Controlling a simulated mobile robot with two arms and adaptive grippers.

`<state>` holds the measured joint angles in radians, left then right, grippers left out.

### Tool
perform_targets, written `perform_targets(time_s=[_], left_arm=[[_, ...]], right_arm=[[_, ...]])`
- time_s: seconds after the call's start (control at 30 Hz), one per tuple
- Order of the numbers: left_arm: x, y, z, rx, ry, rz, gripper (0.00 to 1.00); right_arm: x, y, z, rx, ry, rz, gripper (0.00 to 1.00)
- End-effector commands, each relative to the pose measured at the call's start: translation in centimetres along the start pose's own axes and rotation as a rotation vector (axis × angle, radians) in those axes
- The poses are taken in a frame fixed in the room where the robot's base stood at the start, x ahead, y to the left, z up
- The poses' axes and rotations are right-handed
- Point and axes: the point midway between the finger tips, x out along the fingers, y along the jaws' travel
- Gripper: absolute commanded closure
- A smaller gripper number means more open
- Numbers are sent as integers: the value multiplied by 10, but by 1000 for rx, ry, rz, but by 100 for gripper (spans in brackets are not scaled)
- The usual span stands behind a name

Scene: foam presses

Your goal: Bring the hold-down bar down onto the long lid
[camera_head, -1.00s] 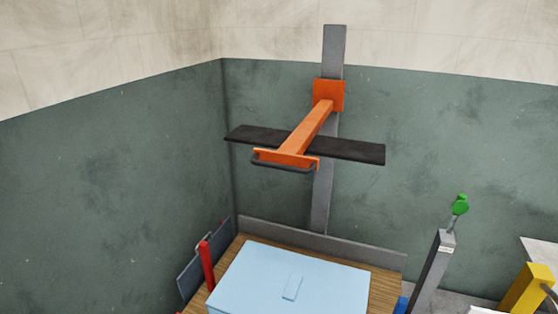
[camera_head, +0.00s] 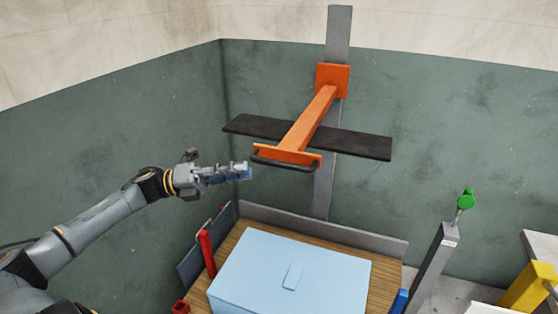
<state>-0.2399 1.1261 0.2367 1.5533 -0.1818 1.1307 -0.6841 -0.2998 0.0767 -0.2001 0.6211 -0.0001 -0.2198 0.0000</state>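The hold-down bar is a long black plank (camera_head: 358,144) under an orange arm (camera_head: 312,118), raised well above the table on a grey upright post (camera_head: 338,35). A dark handle (camera_head: 285,163) runs along the arm's orange front plate. The long lid (camera_head: 325,274) is light blue with a small raised block on top and lies below the bar. My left gripper (camera_head: 246,172) is just left of the handle, with a small gap showing in the picture. Whether its fingers are open or shut is unclear from this side. My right gripper is not in view.
The lid sits on a wooden table (camera_head: 385,276) with a grey back ledge (camera_head: 300,223). A red post (camera_head: 207,253) stands at the table's left. A grey post with a green knob (camera_head: 467,199) and a yellow block (camera_head: 526,288) stand at the right.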

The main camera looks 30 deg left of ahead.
Motion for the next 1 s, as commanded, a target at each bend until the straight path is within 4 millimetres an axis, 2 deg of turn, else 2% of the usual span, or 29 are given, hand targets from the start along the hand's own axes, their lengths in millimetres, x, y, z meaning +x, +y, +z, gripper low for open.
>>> perform_targets(time_s=[0.03, 0.2, 0.5, 0.7, 0.93, 0.97, 1.0], left_arm=[[14, -4, 2, 3, 3, -5, 78], [47, -4, 2, 3, -1, -5, 78], [86, -2, 2, -1, -3, -2, 78], [94, 0, 1, -1, -3, 1, 78], [94, 0, 0, -2, -3, 1, 78], [94, 0, 0, -2, -3, 1, 82], [94, 0, 0, -2, -3, 1, 90]], right_arm=[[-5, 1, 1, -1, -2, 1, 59], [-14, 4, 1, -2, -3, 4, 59], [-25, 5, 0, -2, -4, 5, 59], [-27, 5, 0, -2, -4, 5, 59], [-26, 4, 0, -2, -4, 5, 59], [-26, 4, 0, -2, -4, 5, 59], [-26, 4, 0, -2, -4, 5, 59]])
